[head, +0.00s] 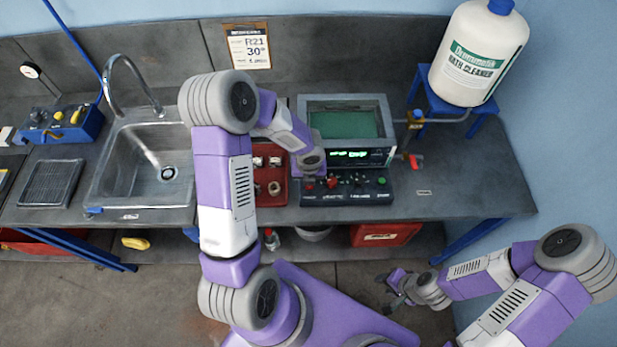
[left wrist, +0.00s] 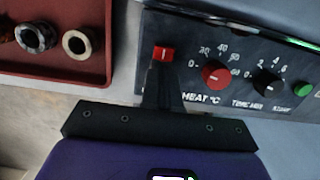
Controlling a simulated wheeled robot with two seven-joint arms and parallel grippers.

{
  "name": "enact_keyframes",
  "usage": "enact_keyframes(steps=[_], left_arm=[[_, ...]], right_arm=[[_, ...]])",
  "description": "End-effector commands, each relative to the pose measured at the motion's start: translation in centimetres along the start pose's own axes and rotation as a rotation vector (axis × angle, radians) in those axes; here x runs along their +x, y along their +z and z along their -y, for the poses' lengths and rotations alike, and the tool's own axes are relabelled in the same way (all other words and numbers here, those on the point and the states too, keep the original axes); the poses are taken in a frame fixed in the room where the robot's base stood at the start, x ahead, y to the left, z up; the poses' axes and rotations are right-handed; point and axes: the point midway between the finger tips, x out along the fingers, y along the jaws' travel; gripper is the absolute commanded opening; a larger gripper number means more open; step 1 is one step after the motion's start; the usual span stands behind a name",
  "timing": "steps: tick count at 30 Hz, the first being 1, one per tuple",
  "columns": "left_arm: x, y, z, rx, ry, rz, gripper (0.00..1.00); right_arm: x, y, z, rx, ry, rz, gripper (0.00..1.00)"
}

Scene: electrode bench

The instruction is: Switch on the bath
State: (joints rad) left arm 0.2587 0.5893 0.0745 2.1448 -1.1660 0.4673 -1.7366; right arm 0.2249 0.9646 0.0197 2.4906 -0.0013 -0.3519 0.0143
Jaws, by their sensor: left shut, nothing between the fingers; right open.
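The bath (head: 309,107) stands on the bench, with a green interior and a lit green display (head: 350,154) on its front. Its dark control panel (head: 345,197) shows in the left wrist view with a red rocker switch (left wrist: 163,53) at the left end, a red HEAT dial (left wrist: 215,74), a black TIME dial (left wrist: 267,87) and a green START button (left wrist: 303,89). My left gripper (left wrist: 162,68) is shut and empty, its tip at the red switch's lower edge; I cannot tell if they touch. My right gripper (head: 393,289) is open and empty, low in front of the bench.
A red tray (head: 271,150) with ring-shaped parts lies left of the bath. A steel sink (head: 110,180) and a blue box with yellow knobs (head: 64,123) are farther left. A white cleaner bottle (head: 476,55) stands on a blue stand at right. The bench's right end is mostly clear.

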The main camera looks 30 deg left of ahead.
Motion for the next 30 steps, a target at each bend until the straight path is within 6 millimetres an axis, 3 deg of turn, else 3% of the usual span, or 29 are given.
enact_keyframes(steps=[7,18,24,30], left_arm=[[-3.9,0.1,0.2,0.004,0.0,-0.003,0.0],[-11.5,0.1,0.2,0.002,-0.001,0.0,0.0],[-13.0,0.1,0.2,0.002,0.0,-0.002,0.0],[-13.2,0.0,0.2,0.003,0.0,-0.003,0.0]], right_arm=[[-3.5,0.1,1.3,0.0,0.0,0.0,0.43],[-4.5,0.2,1.7,0.0,0.0,0.0,0.43],[-4.7,0.2,1.8,0.0,0.0,0.0,0.43],[-4.7,0.2,1.8,0.0,0.0,0.0,0.43]])
